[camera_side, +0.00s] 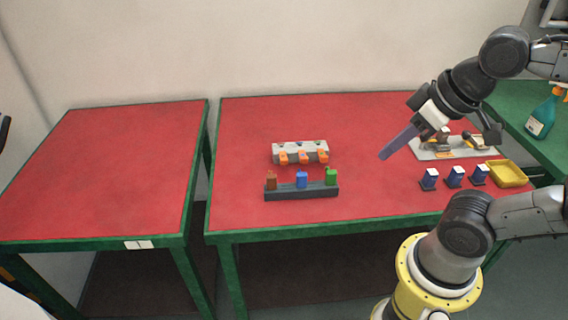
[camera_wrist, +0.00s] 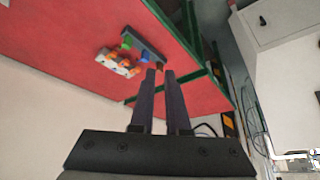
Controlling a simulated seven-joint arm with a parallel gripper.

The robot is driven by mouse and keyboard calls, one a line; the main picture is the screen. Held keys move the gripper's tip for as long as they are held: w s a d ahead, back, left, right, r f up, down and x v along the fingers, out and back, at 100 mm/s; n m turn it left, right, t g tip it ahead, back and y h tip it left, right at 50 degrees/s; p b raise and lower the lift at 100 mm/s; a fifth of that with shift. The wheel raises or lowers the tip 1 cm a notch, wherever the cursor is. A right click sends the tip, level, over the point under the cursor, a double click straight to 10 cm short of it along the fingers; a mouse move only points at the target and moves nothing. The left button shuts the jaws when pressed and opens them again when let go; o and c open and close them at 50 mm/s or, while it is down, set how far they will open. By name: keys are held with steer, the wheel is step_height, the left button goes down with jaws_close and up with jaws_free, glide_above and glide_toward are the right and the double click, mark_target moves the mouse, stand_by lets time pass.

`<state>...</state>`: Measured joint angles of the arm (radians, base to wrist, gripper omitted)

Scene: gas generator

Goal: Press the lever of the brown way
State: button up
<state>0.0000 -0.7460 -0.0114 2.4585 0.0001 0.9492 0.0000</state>
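A dark bar (camera_side: 318,192) on the red table carries a brown piece (camera_side: 271,181) at its left end, a blue piece (camera_side: 301,179) in the middle and a green piece (camera_side: 331,176) at the right. Behind it stands a pale grey block (camera_side: 300,146) with three orange levers; the left lever (camera_side: 283,158) is nearest the brown piece. My gripper (camera_side: 383,155) is in the air to the right of both, fingers pointing down-left. In the wrist view my gripper (camera_wrist: 160,72) shows a narrow gap between its fingers, with nothing held. The brown piece cannot be made out there.
Several blue-and-white pieces (camera_side: 455,176) and a yellow tray (camera_side: 507,174) stand at the right of the table. A grey plate with parts (camera_side: 480,154) lies behind them. A spray bottle (camera_side: 541,116) stands on a green table. The left red table (camera_side: 110,170) is bare.

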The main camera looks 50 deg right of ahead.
step_height(320, 180, up, 4)
steer(key=shift+w+d+f+n, duration=0.15)
steer(key=shift+f+n, duration=0.05)
steer(key=shift+n, duration=0.1)
jaws_close()
steer(key=w+d+f+n+g+h, duration=0.1)
steer(key=w+d+n+h, duration=0.3)
steer(key=n, duration=0.3)
steer(key=w+d+f+n+h, duration=0.1)
steer(key=w+d+n+h, duration=0.15)
steer(key=w+n, duration=0.35)
steer(key=w+a+r+n+t+h, duration=0.25)
steer(key=w+a+n+t, duration=0.25)
steer(key=w+a+n, duration=0.55)
steer(key=f+n, duration=0.1)
steer(key=f, duration=0.8)
steer(key=d+f+n, duration=0.1)
steer(key=f, duration=0.8)
steer(key=w+d+f+n+h, duration=0.1)
steer(key=f, duration=0.8)
steer(key=shift+d+f, duration=0.2)
steer(key=shift+w, duration=0.1)
glide_toward(283, 156)
steer(key=f, duration=0.1)
steer(key=w+d+f, duration=0.2)
steer(key=f, duration=0.1)
steer(key=shift+w+d+f, duration=0.1)
steer(key=shift+w, duration=0.05)
